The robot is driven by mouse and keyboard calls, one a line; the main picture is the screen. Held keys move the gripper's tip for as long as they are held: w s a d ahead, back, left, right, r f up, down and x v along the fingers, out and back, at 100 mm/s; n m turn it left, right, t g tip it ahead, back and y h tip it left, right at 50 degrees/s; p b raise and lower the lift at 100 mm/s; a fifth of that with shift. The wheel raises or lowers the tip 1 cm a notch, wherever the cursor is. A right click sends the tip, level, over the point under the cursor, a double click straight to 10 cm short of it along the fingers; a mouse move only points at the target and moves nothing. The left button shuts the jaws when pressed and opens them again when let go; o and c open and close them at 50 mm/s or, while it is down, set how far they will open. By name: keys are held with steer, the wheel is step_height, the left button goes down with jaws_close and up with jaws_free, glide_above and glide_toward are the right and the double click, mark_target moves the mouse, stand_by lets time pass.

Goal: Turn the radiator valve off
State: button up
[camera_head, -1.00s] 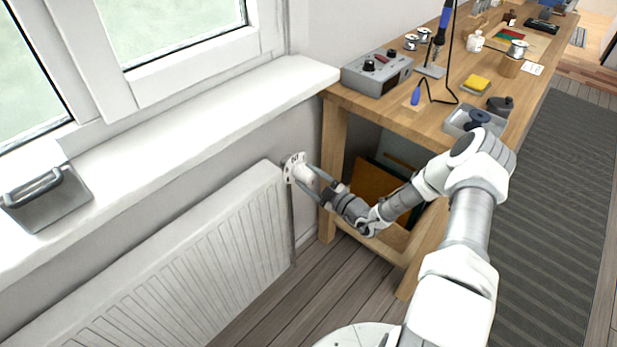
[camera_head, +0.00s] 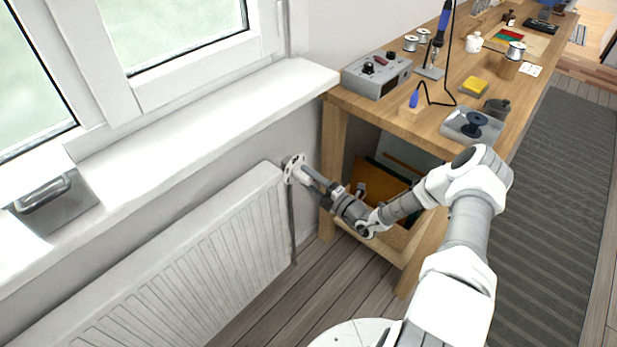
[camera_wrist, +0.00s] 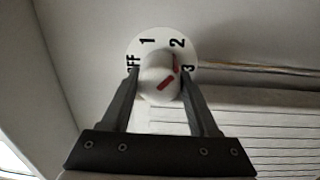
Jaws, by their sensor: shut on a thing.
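The radiator valve (camera_head: 292,168) is at the top right corner of the white radiator (camera_head: 215,250). In the wrist view its white dial (camera_wrist: 148,48) reads OFF at the left, then 1, 2 and 3 towards the right. The white knob (camera_wrist: 156,74) stands out of the dial. Red marks on the knob lean up and right, towards the 2 and 3 side. My gripper (camera_head: 308,173) is shut on the knob, with one dark finger (camera_wrist: 157,78) on either side of it. The fingers hide part of the dial in both views.
A wooden workbench (camera_head: 410,120) with several tools stands right of the valve; its front leg (camera_head: 333,165) is close to my gripper. The white windowsill (camera_head: 200,115) runs above the radiator, with a grey metal box (camera_head: 55,207) at the left.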

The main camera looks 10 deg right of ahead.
steer(key=n+p, duration=0.1)
steer(key=n, duration=0.6)
steer(key=shift+n+y, duration=0.4)
steer(key=n+p, duration=0.1)
steer(key=n, duration=0.5)
steer(key=shift+w+d+n+g, duration=0.1)
steer(key=shift+w+n+g, duration=0.05)
steer(key=shift+n+g, duration=0.2)
steer(key=n+p, duration=0.1)
steer(key=n, duration=0.5)
steer(key=shift+n+y, duration=0.3)
steer(key=shift+n, duration=0.05)
steer(key=n+p, duration=0.1)
steer(key=n, duration=0.5)
steer(key=shift+d+g+p, duration=0.1)
steer(key=shift+g+p, duration=0.15)
steer(key=shift+p, duration=0.05)
steer(key=o, duration=1.4)
